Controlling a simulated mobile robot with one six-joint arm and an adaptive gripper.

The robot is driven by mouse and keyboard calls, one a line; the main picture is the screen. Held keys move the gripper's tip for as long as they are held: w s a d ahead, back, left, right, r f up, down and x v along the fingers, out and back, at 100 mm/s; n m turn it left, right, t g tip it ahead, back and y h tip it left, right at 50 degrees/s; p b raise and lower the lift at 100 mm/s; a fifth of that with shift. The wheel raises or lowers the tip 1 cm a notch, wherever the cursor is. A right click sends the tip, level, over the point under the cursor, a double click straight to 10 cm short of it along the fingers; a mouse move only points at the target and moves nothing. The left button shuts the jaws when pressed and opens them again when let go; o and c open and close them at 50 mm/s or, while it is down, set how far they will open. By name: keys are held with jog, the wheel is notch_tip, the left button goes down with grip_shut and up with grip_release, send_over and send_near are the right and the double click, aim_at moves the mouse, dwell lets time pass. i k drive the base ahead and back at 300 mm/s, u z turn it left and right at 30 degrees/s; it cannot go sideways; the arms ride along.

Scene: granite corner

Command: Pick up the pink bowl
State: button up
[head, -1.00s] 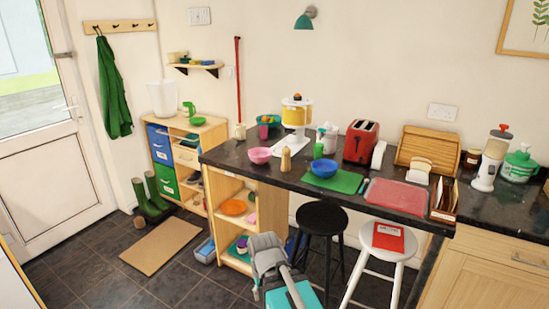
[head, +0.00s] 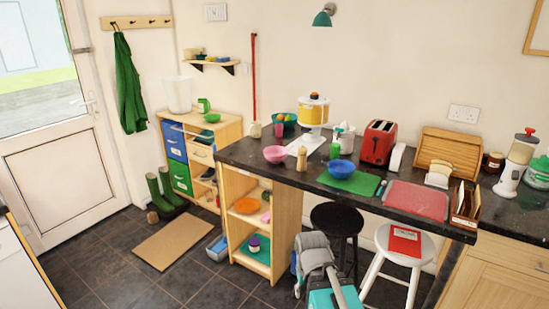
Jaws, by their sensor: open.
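The pink bowl (head: 275,155) stands upright on the dark granite counter (head: 240,157), near its left end. It looks empty, though its inside is small in the picture. A wooden pepper-mill-like thing (head: 301,160) stands just right of it, and a white board or cloth (head: 308,143) lies behind to the right. No gripper fingers show in the head view, so where my gripper is relative to the bowl is hidden.
A blue bowl (head: 341,169) sits on a green mat (head: 352,182), right of the pink bowl. A black stool (head: 337,219) and white stool (head: 400,240) stand before the counter. A grey-and-teal thing (head: 335,298) is at the bottom. Floor is clear at lower left.

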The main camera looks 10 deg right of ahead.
aim_at(273, 153)
jog(key=i, duration=1)
